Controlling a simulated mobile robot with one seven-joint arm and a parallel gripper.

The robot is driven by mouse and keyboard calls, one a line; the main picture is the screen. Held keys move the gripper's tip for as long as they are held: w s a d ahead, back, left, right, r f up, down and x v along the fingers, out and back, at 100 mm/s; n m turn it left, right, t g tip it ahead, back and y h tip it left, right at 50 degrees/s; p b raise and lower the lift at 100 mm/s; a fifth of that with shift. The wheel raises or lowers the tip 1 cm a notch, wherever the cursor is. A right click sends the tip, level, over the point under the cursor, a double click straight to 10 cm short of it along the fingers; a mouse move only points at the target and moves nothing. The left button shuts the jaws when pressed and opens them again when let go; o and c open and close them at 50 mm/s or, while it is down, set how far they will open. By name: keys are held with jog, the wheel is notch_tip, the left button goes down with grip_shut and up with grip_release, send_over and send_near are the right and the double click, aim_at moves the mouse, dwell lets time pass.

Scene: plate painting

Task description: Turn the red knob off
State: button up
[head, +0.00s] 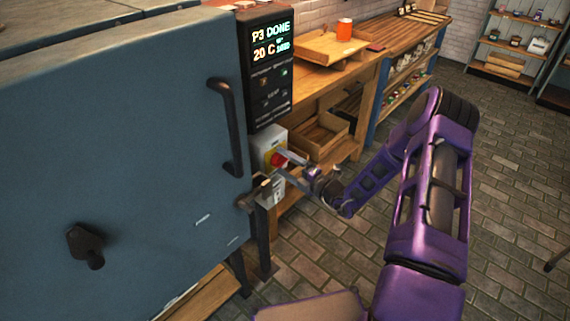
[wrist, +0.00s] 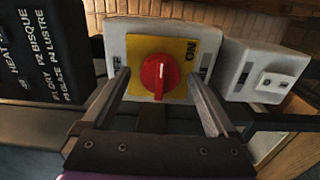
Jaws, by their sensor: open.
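The red knob (wrist: 159,76) sits on a yellow plate on a light grey switch box (wrist: 200,43). In the wrist view its grip ridge stands about upright in the picture, and the word ON reads sideways on the plate's right side. In the head view the red knob (head: 279,159) is on the box below the kiln's display panel. My gripper (wrist: 162,80) is open, with one finger to each side of the knob. Both fingers look apart from it. In the head view my gripper (head: 279,164) reaches the box from the right.
The big blue-grey kiln (head: 120,120) with a black door handle (head: 226,125) fills the left. A black control panel (head: 268,70) reads P3 DONE. A second grey box (wrist: 265,72) adjoins the switch box. A wooden bench (head: 290,85) stands behind; brick floor lies open at right.

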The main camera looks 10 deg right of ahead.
jog(key=c, duration=1.4)
jog(key=shift+o, duration=0.2)
jog(key=shift+n, duration=0.3)
jog(key=n, duration=0.3)
jog(key=shift+n, duration=0.3)
jog(key=n+b, duration=0.1)
jog(key=n, duration=0.3)
jog(key=shift+n, duration=0.3)
jog(key=shift+n+b, duration=1.15)
jog(key=shift+n, duration=3.35)
